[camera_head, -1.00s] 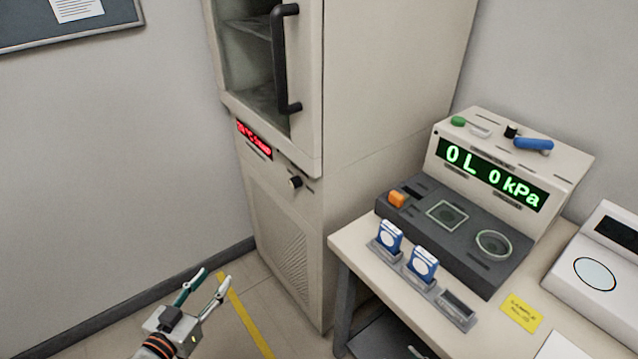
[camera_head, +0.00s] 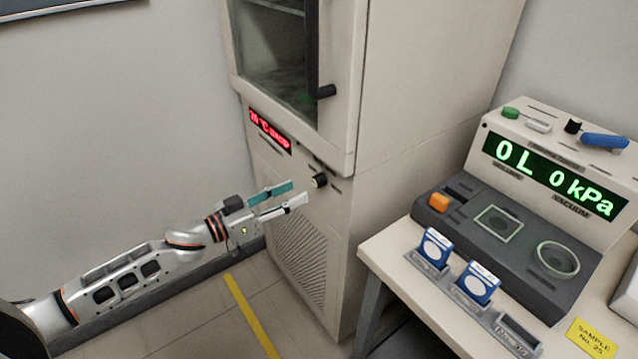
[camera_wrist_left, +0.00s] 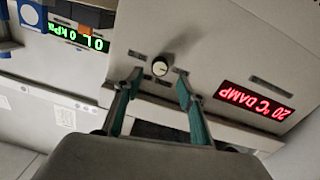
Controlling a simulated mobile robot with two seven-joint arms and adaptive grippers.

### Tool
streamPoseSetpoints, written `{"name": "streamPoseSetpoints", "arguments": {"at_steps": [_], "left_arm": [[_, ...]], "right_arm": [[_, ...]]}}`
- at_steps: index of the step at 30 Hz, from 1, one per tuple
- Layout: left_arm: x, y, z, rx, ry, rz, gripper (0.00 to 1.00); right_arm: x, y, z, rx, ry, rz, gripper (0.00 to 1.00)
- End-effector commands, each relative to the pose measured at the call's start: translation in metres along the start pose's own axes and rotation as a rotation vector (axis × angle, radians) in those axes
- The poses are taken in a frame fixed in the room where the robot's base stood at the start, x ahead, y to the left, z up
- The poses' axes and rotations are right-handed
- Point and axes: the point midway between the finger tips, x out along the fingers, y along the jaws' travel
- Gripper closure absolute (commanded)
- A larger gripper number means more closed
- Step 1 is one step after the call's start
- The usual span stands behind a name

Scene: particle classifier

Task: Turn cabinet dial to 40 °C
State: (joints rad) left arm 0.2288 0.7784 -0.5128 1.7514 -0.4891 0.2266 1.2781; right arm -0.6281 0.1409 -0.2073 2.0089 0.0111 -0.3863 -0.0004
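The cabinet (camera_head: 400,150) is a tall beige unit with a glass door and a black handle. Its small black dial with a pale face (camera_head: 320,180) sits below the door; in the left wrist view the dial (camera_wrist_left: 160,67) lies ahead of and between the fingertips. The red display (camera_head: 270,131) reads 20 °C and a word like DAMP; it also shows upside down in the left wrist view (camera_wrist_left: 257,104). My left gripper (camera_head: 300,192) is open and empty, its fingers pointing at the dial, seemingly just short of it. My right gripper is not in view.
A table (camera_head: 405,262) stands right of the cabinet. It carries a filtration device (camera_head: 555,178) reading 0 L 0 kPa, blue-and-white cassettes (camera_head: 434,247) in holders and a yellow sample label (camera_head: 592,340). Floor left of the cabinet is clear, with a yellow line (camera_head: 250,315).

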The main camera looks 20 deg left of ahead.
Motion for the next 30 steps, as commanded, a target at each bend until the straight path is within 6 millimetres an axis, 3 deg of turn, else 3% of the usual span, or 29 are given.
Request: {"name": "streamPoseSetpoints", "arguments": {"at_steps": [12, 25, 30], "left_arm": [[0.058, 0.000, 0.000, 0.002, 0.001, -0.001, 0.60], [0.067, 0.000, 0.000, 0.001, 0.000, -0.001, 0.60], [0.067, 0.000, 0.000, 0.001, 0.000, -0.001, 0.99]], "right_arm": [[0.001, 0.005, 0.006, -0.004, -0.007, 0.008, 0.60], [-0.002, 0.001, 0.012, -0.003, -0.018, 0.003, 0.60], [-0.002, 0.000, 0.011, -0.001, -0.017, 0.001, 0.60]]}}
